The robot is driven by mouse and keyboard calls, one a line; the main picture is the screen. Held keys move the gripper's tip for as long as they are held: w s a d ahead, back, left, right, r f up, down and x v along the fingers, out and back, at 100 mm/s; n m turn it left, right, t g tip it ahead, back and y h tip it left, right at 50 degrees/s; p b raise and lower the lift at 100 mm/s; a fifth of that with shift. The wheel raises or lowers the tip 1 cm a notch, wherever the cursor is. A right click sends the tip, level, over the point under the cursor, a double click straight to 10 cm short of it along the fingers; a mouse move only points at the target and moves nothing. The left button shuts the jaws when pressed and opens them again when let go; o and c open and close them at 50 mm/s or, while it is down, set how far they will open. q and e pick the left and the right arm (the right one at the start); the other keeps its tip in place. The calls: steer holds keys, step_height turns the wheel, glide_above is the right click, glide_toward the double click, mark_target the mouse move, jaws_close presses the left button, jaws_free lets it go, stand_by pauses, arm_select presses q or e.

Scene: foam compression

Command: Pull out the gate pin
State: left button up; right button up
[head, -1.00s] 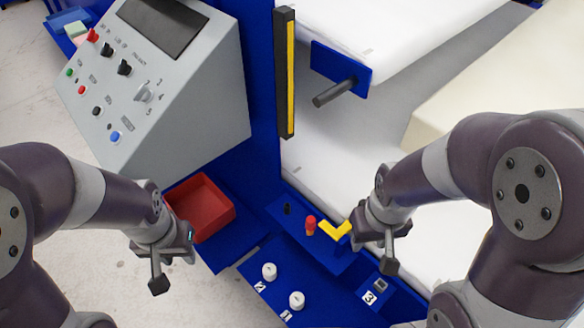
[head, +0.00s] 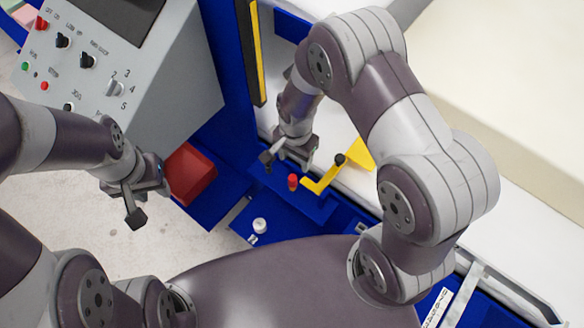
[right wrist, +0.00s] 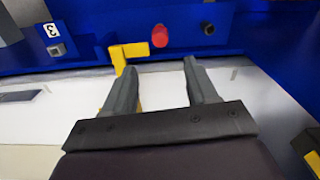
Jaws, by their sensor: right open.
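A red knob (head: 292,182), which looks like the gate pin's head, stands on a blue ledge (head: 318,212) in the head view. It also shows in the right wrist view (right wrist: 159,36), ahead of the fingers. A yellow bent lever (head: 318,186) with a black end is just right of it. My right gripper (head: 270,158) is just behind and left of the knob in the head view. In the wrist view its fingers (right wrist: 160,70) are apart with nothing between them. My left gripper (head: 137,212) hangs left of the red bin; its jaw gap is not clear.
The red bin (head: 190,172) sits left of the ledge. A white cylinder (head: 259,226) stands on the blue surface in front. The grey control panel (head: 165,85) is at upper left. A black socket (right wrist: 208,28) is beside the red knob in the wrist view.

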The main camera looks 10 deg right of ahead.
mark_target(293, 178)
steer(key=shift+s+a+f+m, duration=0.15)
steer(key=shift+a+f+m, duration=0.2)
steer(key=shift+m, duration=0.15)
steer(key=shift+s+f, duration=0.1)
steer(key=shift+f, duration=0.15)
arm_select(q)
steer(key=shift+s+r, duration=0.15)
steer(key=shift+r, duration=0.3)
arm_select(e)
steer(key=shift+f, duration=0.1)
steer(key=shift+f, duration=0.15)
steer(key=shift+f+b, duration=0.6)
steer(key=shift+b, duration=0.15)
step_height(293, 178, down, 8)
steer(key=b, duration=0.6)
steer(key=shift+r, duration=0.25)
arm_select(q)
step_height(293, 178, down, 7)
steer(key=shift+r+p, duration=0.15)
steer(key=shift+p, duration=0.2)
arm_select(e)
steer(key=shift+r, duration=0.1)
